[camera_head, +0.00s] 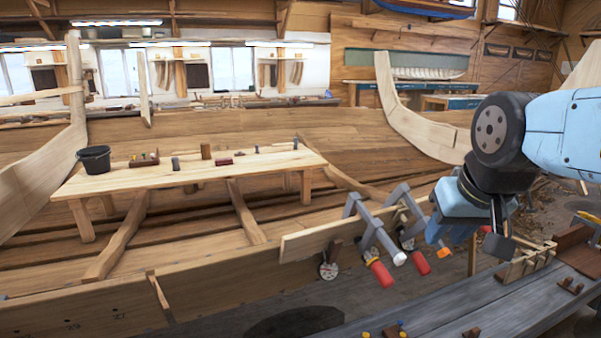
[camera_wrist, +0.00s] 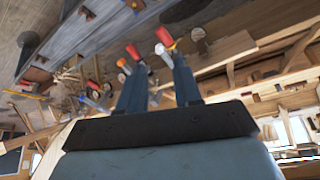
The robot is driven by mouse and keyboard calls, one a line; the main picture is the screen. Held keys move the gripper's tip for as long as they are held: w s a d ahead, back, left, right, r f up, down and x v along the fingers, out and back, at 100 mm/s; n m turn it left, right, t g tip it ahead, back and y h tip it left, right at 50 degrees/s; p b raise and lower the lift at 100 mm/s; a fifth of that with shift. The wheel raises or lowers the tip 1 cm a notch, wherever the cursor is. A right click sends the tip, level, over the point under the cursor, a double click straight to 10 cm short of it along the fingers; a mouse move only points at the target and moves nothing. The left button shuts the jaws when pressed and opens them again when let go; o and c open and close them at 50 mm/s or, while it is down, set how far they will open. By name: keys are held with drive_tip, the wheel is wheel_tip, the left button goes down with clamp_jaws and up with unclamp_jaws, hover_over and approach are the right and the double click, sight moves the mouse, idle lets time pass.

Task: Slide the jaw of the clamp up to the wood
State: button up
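Two grey-blue bar clamps sit over the upper edge of a pale wooden plank (camera_head: 310,238) in the head view. The left clamp (camera_head: 372,228) has a white tip and a red handle (camera_head: 381,273). The right clamp (camera_head: 405,228) has a red handle (camera_head: 418,262), and an orange tip (camera_head: 443,252) shows beside it. In the wrist view the red handles (camera_wrist: 133,52) lie beyond my fingers. My gripper (camera_head: 455,215) is just right of the right clamp and partly covers it. Its two fingers (camera_wrist: 160,72) stand apart, with no object seen held. Jaw-to-wood contact is unclear.
A grey bench (camera_head: 460,310) with small wooden parts runs along the front right. A long plank table (camera_head: 190,172) with a black bucket (camera_head: 94,160) and small tools stands left. Curved hull timbers stand behind.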

drive_tip(key=shift+s, duration=0.15)
drive_tip(key=shift+c, duration=0.5)
drive_tip(key=w+d+f+m+y, duration=0.1)
drive_tip(key=w+d+f+m, duration=0.3)
drive_tip(key=w+d+m, duration=0.85)
drive_tip(key=w+d+f+m+y, duration=0.2)
drive_tip(key=w+d+f+m, duration=0.3)
drive_tip(key=w+m, duration=0.9)
drive_tip(key=shift+w+a+f+m+t, duration=0.1)
drive_tip(key=shift+w+a+f+m, duration=0.35)
drive_tip(key=shift+f, duration=1.3)
drive_tip(key=shift+w+a+f+m+t, duration=0.15)
drive_tip(key=shift+w+f+m, duration=0.6)
drive_tip(key=shift+f, duration=1)
drive_tip(key=shift+w+a+f+m+t, duration=0.1)
drive_tip(key=shift+w+a+f+m, duration=0.45)
drive_tip(key=shift+f, duration=1.2)
drive_tip(key=shift+s+d, duration=0.2)
drive_tip(key=shift+d, duration=0.05)
drive_tip(key=shift+c, duration=0.4)
drive_tip(key=shift+w+a+r, duration=0.35)
drive_tip(key=shift+w+r, duration=0.05)
drive_tip(key=shift+w, duration=0.25)
drive_tip(key=shift+s+f, duration=0.1)
